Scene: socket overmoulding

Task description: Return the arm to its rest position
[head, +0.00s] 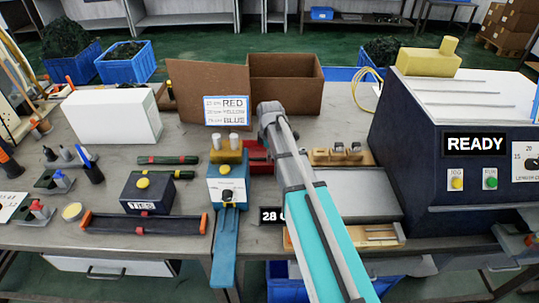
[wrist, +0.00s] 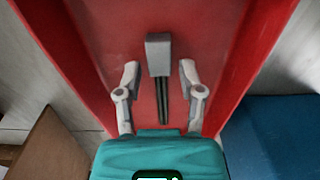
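My arm (head: 318,220) reaches in from the bottom of the head view, its grey wrist end over the middle of the bench. My gripper (wrist: 158,68) shows in the wrist view with its two grey fingers spread apart. A grey block (wrist: 158,48) with dark strips below it lies between and just beyond the fingertips, with gaps on both sides. It sits on a red tray-like surface (wrist: 215,40). A red piece (head: 257,150), partly hidden by my arm, shows beside the wrist in the head view. My fingers are hidden in the head view.
A blue-and-white press-like device (head: 227,184) stands left of my arm. A dark machine reading READY (head: 430,170) stands at right. Cardboard boxes (head: 290,85) stand behind, a white box (head: 112,116) at left. A small wooden rack (head: 340,156) is right of the wrist.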

